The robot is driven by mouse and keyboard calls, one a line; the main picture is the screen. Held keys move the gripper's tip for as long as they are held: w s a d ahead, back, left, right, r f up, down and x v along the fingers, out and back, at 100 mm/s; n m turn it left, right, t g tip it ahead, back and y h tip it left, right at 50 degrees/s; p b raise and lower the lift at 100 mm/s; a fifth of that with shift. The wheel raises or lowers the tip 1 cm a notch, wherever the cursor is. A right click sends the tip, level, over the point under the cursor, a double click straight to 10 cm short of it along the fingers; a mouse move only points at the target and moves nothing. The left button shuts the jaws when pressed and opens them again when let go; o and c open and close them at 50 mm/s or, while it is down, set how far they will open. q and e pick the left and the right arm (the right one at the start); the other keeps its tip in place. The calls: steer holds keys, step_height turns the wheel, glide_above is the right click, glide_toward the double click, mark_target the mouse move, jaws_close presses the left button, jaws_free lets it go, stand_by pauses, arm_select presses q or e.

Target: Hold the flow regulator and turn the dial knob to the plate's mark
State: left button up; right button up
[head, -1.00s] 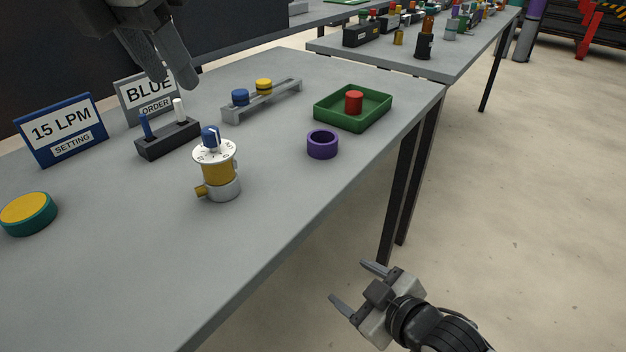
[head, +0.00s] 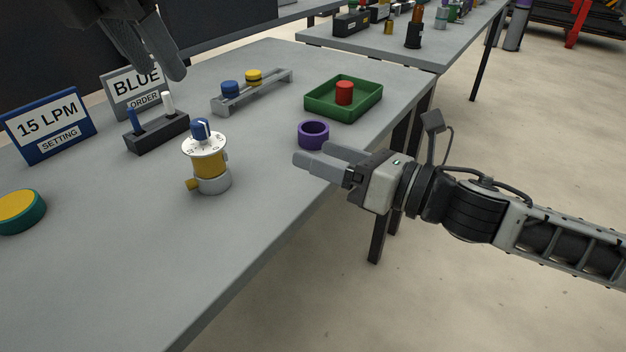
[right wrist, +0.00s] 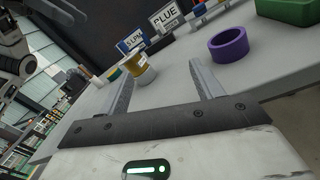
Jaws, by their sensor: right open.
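The flow regulator (head: 209,171) stands upright on the table, with a brass-yellow body, a grey base and a white marked dial disc. Its blue dial knob (head: 201,130) with a white pointer line sits on top. The blue plate (head: 49,128) reads "15 LPM SETTING". My right gripper (head: 318,160) is open and empty at the table's right edge, right of the regulator. In the right wrist view the regulator (right wrist: 141,70) shows beyond and between the open fingers. My left gripper (head: 165,62) is at the upper left above the table, partly out of frame; its jaw gap cannot be made out.
A purple ring (head: 313,135) lies close beyond my right fingers. Behind are a green tray (head: 331,108) with a red cylinder, a grey rack (head: 252,98), a black switch block (head: 157,134) and a "BLUE ORDER" sign (head: 136,91). A yellow-teal button (head: 20,212) sits left. The front table is clear.

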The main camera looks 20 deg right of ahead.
mark_target(221, 160)
steer(key=a+n, duration=0.1)
steer(key=n, duration=0.1)
steer(key=s+a+n+g+y, duration=0.1)
steer(key=a+n, duration=0.1)
steer(key=s+a+n+g+y, duration=0.1)
steer(key=n, duration=0.1)
steer(key=shift+s+a+f, duration=0.25)
steer(key=shift+a, duration=0.15)
steer(key=x, duration=1.4)
steer(key=shift+a+f, duration=0.2)
steer(key=c, duration=1.2)
